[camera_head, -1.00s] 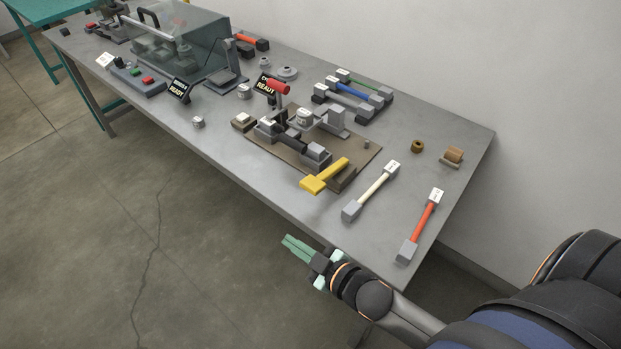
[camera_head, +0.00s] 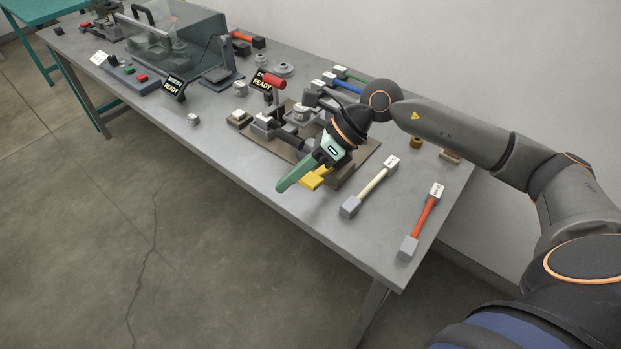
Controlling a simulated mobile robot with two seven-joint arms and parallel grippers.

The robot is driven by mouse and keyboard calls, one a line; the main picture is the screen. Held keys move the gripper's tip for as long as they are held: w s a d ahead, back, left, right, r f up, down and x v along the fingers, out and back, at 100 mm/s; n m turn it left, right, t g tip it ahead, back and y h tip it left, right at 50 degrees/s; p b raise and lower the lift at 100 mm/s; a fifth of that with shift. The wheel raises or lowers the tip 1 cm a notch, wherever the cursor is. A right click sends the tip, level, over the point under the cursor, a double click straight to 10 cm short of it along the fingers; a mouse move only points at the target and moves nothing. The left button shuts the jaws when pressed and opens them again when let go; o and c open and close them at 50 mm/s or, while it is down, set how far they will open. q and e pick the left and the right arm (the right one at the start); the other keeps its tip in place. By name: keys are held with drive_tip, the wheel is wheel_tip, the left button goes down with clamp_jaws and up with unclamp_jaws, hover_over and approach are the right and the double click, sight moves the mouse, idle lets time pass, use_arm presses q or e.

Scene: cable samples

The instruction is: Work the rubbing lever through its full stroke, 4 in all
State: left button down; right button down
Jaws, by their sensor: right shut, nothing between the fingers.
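A fixture on a brown base plate (camera_head: 252,149) stands on the table. A lever with a red grip (camera_head: 273,82) stands upright at its back. A yellow bar with a block end (camera_head: 317,180) lies at its front right, partly hidden by my right gripper. I cannot tell for certain which of these is the rubbing lever. My right gripper (camera_head: 283,187) is shut and empty, with green fingers pointing down and left. It appears above the front of the fixture, next to the yellow bar; contact is not clear. My left gripper is not in view.
A white cable sample (camera_head: 371,188) and a red one (camera_head: 424,222) lie right of the fixture. Green and blue samples (camera_head: 345,85) lie behind it. A clear-covered machine (camera_head: 190,40) and a button box (camera_head: 130,73) stand at the left.

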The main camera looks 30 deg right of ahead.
drive_tip(key=w+d+r+n+t+h, duration=0.1)
drive_tip(key=d+h, duration=0.4)
drive_tip(key=d, duration=0.6)
drive_tip(key=shift+w+r, duration=0.15)
drive_tip(key=shift+w, duration=0.25)
